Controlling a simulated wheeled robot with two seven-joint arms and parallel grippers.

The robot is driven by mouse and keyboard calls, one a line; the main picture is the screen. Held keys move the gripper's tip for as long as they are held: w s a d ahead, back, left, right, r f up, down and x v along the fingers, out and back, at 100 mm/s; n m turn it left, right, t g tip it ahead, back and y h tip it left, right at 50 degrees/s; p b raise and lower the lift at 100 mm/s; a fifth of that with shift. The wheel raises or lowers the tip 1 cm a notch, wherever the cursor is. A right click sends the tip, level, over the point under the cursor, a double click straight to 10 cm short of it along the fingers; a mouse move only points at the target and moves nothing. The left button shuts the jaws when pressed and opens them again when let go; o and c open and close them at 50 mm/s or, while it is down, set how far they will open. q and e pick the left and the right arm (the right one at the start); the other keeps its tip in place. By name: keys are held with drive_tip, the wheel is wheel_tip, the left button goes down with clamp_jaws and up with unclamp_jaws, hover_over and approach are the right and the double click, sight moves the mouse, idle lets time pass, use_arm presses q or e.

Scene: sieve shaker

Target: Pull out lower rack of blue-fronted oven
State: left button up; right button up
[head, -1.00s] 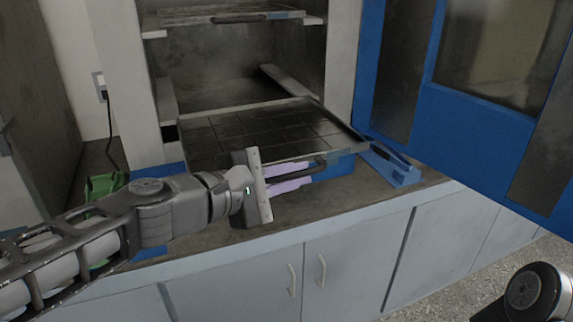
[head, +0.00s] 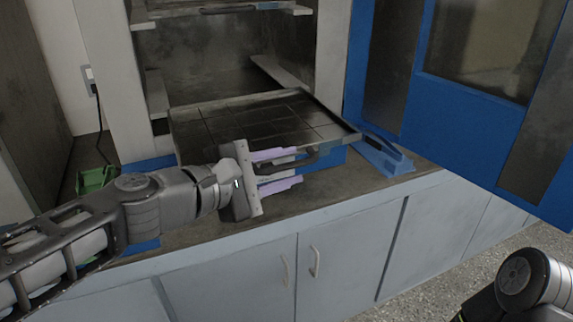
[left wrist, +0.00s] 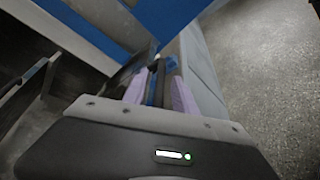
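The lower rack (head: 240,122), a dark gridded shelf, sticks out of the front of the oven (head: 335,60). Its dark bar handle (head: 305,160) runs along the front edge; the handle also shows in the left wrist view (left wrist: 157,82). My left gripper (head: 292,167) is at this handle, its lilac fingers spread apart, one above and one below it. In the left wrist view the fingers (left wrist: 158,92) stand on either side of the handle, with gaps. My right gripper is outside both views; only part of that arm shows at lower right.
The blue oven door (head: 470,110) stands wide open at right. An upper rack (head: 225,9) sits inside the oven. A blue object (head: 382,155) lies on the counter (head: 225,233) right of the rack, and a green one (head: 95,180) lies at left.

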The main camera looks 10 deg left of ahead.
use_arm(q)
drive_tip(key=p+v, duration=0.1)
drive_tip(key=v, duration=0.5)
drive_tip(key=shift+s+a+r, duration=0.1)
drive_tip(key=shift+r, duration=0.1)
drive_tip(key=shift+s+a, duration=0.25)
drive_tip(key=shift+s, duration=0.15)
